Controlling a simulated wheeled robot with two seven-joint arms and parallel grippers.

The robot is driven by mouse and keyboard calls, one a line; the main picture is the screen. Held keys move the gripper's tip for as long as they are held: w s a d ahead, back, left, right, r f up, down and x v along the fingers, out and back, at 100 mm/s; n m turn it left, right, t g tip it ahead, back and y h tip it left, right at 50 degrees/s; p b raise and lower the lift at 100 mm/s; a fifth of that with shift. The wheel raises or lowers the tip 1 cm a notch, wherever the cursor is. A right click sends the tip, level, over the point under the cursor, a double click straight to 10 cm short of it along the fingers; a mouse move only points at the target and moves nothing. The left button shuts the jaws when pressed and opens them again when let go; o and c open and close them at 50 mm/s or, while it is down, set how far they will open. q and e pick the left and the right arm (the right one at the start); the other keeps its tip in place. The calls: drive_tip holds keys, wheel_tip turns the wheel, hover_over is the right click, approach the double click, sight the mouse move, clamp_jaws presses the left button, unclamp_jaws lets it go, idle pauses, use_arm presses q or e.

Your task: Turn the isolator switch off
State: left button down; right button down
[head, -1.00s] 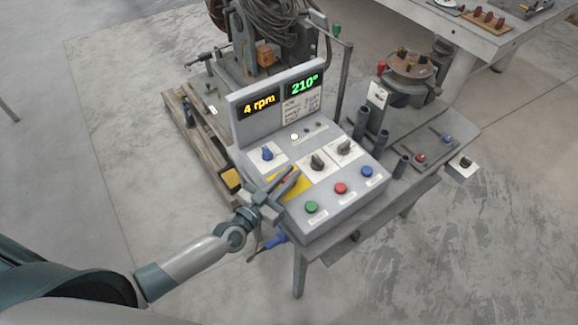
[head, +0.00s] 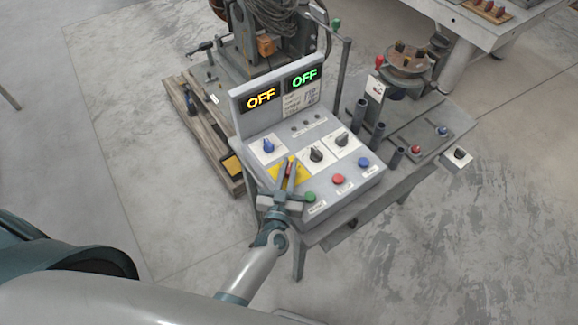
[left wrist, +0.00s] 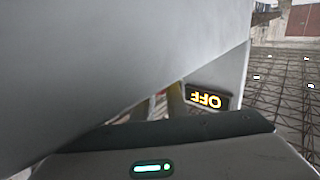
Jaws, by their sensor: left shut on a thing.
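The isolator switch (head: 290,165) is a red handle on a yellow plate (head: 302,173) at the left of the control box's sloped face, in the head view. My left gripper (head: 287,172) is over the yellow plate, its fingers shut on the red handle and hiding much of it. The amber display (head: 261,97) and the green display (head: 304,79) both read OFF. In the left wrist view the amber display (left wrist: 207,99) shows beyond my gripper; the switch is not clear there. My right gripper is not in view.
Close to the gripper are a blue knob (head: 268,146), a black knob (head: 316,154), and green (head: 310,197), red (head: 339,179) and blue (head: 364,162) buttons. Upright tubes (head: 361,112) stand right of the box. The floor in front is clear.

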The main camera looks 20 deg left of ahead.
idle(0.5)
use_arm(q)
drive_tip(key=c, duration=1.8)
unclamp_jaws()
drive_tip(key=shift+o, duration=0.2)
drive_tip(key=s+d+b, duration=0.2)
drive_tip(key=s+b, duration=0.3)
drive_tip(key=s, duration=1.2)
drive_tip(key=shift+s+d+b, duration=0.15)
drive_tip(key=shift+b, duration=0.25)
drive_tip(key=shift+o, duration=0.6)
